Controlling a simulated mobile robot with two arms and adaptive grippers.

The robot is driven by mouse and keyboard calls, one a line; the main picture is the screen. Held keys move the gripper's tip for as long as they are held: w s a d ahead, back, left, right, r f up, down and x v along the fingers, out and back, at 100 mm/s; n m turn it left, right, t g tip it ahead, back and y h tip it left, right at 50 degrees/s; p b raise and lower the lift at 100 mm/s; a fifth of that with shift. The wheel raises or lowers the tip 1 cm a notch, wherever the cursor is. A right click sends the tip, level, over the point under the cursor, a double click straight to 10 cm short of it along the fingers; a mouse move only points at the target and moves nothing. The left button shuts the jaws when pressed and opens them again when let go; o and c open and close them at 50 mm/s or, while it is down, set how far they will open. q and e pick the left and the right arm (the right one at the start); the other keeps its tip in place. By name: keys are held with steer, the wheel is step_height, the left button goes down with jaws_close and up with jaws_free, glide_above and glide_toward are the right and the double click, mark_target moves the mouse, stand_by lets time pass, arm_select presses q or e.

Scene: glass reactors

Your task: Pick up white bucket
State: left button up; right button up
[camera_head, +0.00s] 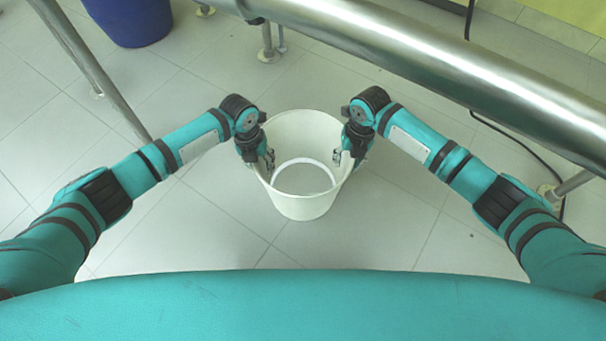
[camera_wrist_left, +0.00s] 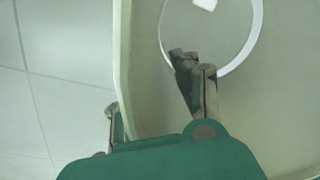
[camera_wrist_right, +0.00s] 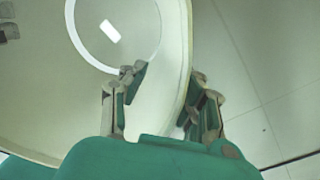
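The white bucket (camera_head: 303,207) stands upright on the tiled floor, with its open top facing me and its inside empty. My left gripper (camera_head: 262,160) is at the bucket's left rim. In the left wrist view the bucket wall (camera_wrist_left: 128,60) passes between its spread fingers, one inside and one outside, with gaps visible. My right gripper (camera_head: 348,158) is at the right rim. In the right wrist view the wall (camera_wrist_right: 176,80) lies between its fingers; the outer finger is close to the wall, and contact is unclear. The inner finger stands apart from it.
A thick metal pipe (camera_head: 400,50) crosses above and behind the bucket. A metal leg (camera_head: 85,60) slants down at the left. A blue bin (camera_head: 130,22) stands at the back left. A dark cable (camera_head: 510,137) runs along the right. The floor around the bucket is clear.

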arm_select(q)
steer(key=shift+c, duration=0.2)
arm_select(e)
steer(key=shift+c, duration=0.2)
arm_select(q)
jaws_close()
arm_select(e)
jaws_close()
arm_select(q)
steer(key=shift+r, duration=0.1)
arm_select(e)
steer(key=shift+r, duration=0.15)
